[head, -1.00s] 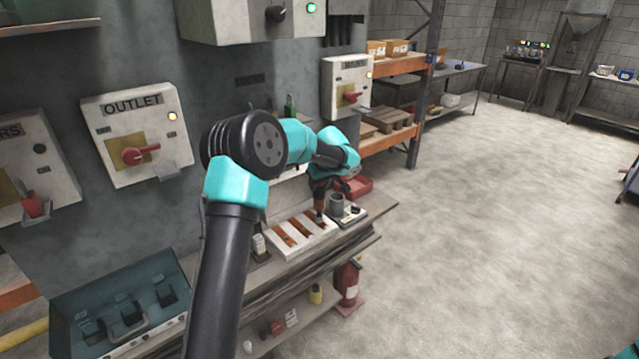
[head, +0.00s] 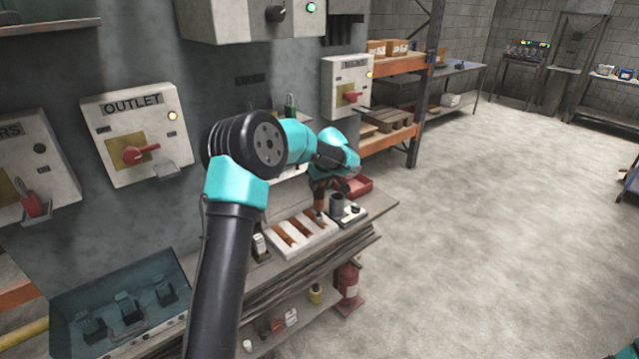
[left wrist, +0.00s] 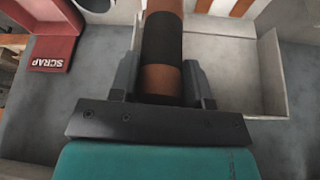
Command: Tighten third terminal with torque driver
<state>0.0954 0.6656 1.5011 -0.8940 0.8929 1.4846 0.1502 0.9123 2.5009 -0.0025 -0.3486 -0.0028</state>
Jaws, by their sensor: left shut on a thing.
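The torque driver (head: 320,205) is orange with a dark band. It stands roughly upright over the right end of a white terminal board (head: 283,246) with several copper-coloured strips. My left gripper (head: 321,187) is shut on the driver above the board. In the left wrist view the driver (left wrist: 161,40) runs up between the two dark fingers of my left gripper (left wrist: 161,80). The driver's tip is too small to tell whether it touches a terminal. Part of the striped board (left wrist: 225,8) shows at the top there. My right gripper is out of view.
A shallow pale tray (left wrist: 272,75) lies beneath the driver. Switch boxes (head: 140,130) line the wall.

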